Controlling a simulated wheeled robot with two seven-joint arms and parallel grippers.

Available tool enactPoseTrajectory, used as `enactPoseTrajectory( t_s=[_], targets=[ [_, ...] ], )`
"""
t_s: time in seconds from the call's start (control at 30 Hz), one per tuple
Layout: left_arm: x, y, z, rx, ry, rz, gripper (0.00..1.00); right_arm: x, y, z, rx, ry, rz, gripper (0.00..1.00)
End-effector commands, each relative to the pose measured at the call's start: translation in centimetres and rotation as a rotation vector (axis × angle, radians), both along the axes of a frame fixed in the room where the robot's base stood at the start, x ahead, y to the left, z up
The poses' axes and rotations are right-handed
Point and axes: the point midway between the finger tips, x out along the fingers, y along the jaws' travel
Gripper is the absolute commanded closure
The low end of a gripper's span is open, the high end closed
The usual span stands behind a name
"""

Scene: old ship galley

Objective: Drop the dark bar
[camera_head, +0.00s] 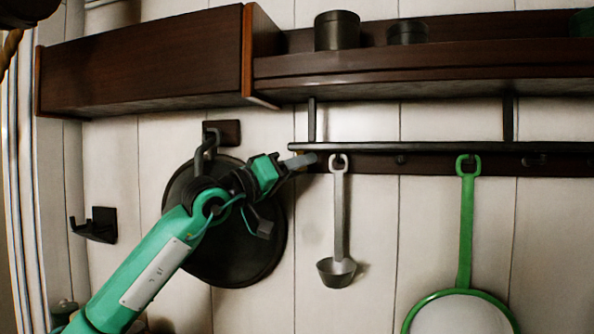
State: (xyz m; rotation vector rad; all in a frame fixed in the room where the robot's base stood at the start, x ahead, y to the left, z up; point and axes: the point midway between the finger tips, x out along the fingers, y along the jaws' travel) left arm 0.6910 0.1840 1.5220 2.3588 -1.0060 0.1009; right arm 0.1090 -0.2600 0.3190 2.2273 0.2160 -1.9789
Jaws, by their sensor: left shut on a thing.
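The dark bar (450,147) is a long, thin, black rail running level below the brown shelf, from about mid-picture to the right edge. My left gripper (307,160), on the green arm from the lower left, is at the bar's left end. Its grey fingertips are shut on the bar there, though the grip itself is small and partly hidden. My right gripper is not in view.
A grey ladle (339,225) and a green-rimmed strainer (466,225) hang below the bar. A dark round lid (245,265) hangs behind my left arm. A brown cabinet (145,60) and a shelf (430,65) with dark pots are above. A black bracket (97,225) is at left.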

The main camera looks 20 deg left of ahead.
Motion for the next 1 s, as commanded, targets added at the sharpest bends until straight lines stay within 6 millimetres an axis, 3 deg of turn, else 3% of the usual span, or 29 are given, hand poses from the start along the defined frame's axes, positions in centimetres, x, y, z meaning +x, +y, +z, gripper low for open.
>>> enactPoseTrajectory(
  t_s=[0.53, 0.57, 0.63, 1.0],
  targets=[
    [0.3, 0.1, -0.1, -0.001, 0.005, 0.002, 1.0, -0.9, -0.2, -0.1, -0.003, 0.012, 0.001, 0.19],
    [0.3, 0.1, -0.1, -0.001, 0.005, 0.002, 0.64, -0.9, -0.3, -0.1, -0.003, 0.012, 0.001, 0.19],
    [0.3, 0.1, -0.1, 0.0, 0.004, 0.002, 0.5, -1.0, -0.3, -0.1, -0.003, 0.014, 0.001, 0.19],
    [0.1, 0.0, 0.1, -0.002, -0.002, -0.001, 0.5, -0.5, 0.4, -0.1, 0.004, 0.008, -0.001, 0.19]
  ],
)
